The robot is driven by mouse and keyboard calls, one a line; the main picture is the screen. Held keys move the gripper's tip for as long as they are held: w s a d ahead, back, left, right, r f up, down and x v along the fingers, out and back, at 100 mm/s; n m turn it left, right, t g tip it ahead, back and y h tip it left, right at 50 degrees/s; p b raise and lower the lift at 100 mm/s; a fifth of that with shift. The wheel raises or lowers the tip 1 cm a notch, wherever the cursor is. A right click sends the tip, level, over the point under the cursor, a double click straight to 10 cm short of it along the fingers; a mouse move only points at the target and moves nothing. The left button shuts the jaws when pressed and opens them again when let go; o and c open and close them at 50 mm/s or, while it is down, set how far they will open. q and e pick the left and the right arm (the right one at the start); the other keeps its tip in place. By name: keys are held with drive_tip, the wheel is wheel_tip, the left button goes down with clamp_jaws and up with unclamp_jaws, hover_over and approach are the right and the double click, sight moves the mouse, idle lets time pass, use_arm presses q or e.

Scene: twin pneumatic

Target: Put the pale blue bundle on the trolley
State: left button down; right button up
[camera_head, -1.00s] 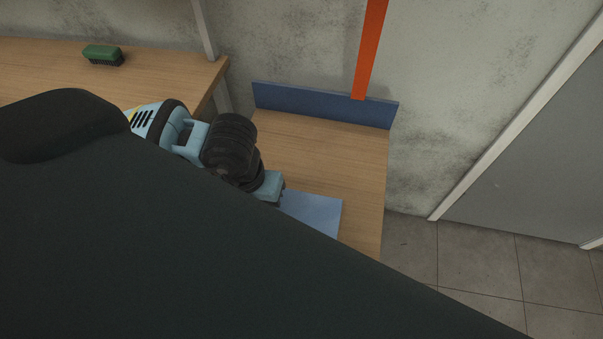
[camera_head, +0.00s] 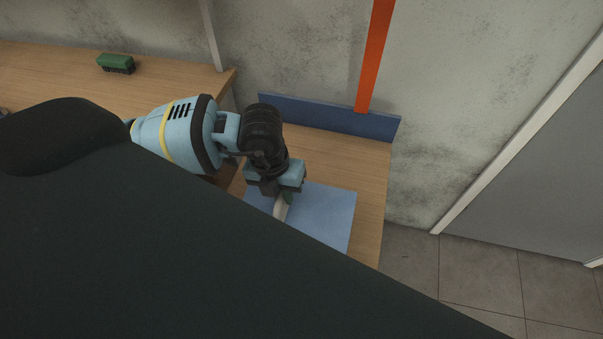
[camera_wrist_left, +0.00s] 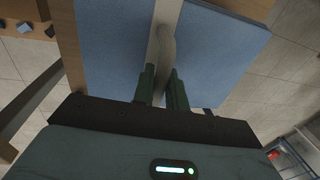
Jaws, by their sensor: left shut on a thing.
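The pale blue bundle (camera_head: 325,215) is a flat blue slab over a wooden top (camera_head: 340,160) with a dark blue upright board along its back edge. In the left wrist view the bundle (camera_wrist_left: 220,60) has a pale band (camera_wrist_left: 163,45) across its middle. My left gripper (camera_head: 283,199) has its green fingers closed on the pale band; they also show in the left wrist view (camera_wrist_left: 162,88). I cannot tell how high the bundle is above the wood. A dark shape hides its near part. My right gripper is not in view. I cannot identify the trolley for certain.
A green brush (camera_head: 116,63) lies on a wooden bench (camera_head: 60,75) at the back left. An orange-red strip (camera_head: 375,60) runs down the wall behind the wooden top. Tiled floor (camera_head: 480,275) is clear at the right, beside a grey door (camera_head: 540,170).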

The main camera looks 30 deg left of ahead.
use_arm(q)
drive_tip(key=w, duration=0.8)
drive_tip(key=shift+w+a+f, duration=0.2)
drive_tip(key=shift+w+f, duration=0.1)
drive_tip(key=shift+w+f, duration=0.2)
drive_tip(key=shift+f, duration=0.7)
drive_tip(key=shift+w+f, duration=0.15)
drive_tip(key=shift+f, duration=0.75)
drive_tip(key=c, duration=1.4)
unclamp_jaws()
drive_tip(key=shift+f, duration=0.1)
wheel_tip(320, 180, up, 12)
drive_tip(key=a, duration=0.1)
drive_tip(key=shift+s+a, duration=0.25)
drive_tip(key=shift+a, duration=0.05)
